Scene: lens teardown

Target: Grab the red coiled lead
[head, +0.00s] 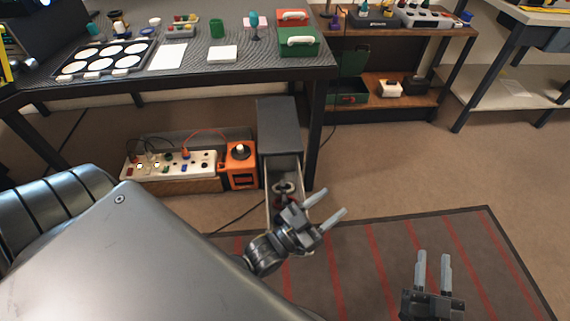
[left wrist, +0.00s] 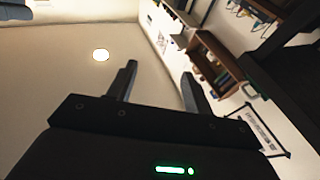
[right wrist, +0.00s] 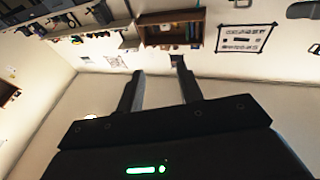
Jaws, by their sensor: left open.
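A narrow grey drawer unit (head: 278,125) stands under the workbench, with its drawer (head: 270,215) pulled open. Inside lie a pale ring-shaped item (head: 284,187) and something dark reddish partly hidden by my left gripper; I cannot tell whether that is the red coiled lead. My left gripper (head: 335,202) is open and empty, in front of the drawer in the head view, fingers pointing up and right. My right gripper (head: 434,254) is open and empty, apart from the drawer, over the striped rug. The wrist views show only walls, shelves and ceiling beyond the fingers.
A power strip (head: 170,164) with plugs, a thin red wire and an orange box (head: 241,165) stand left of the drawer unit. The workbench (head: 190,75) above holds a tray of discs, cups and toolboxes. The striped rug (head: 385,270) is clear. A wooden shelf (head: 400,98) stands behind.

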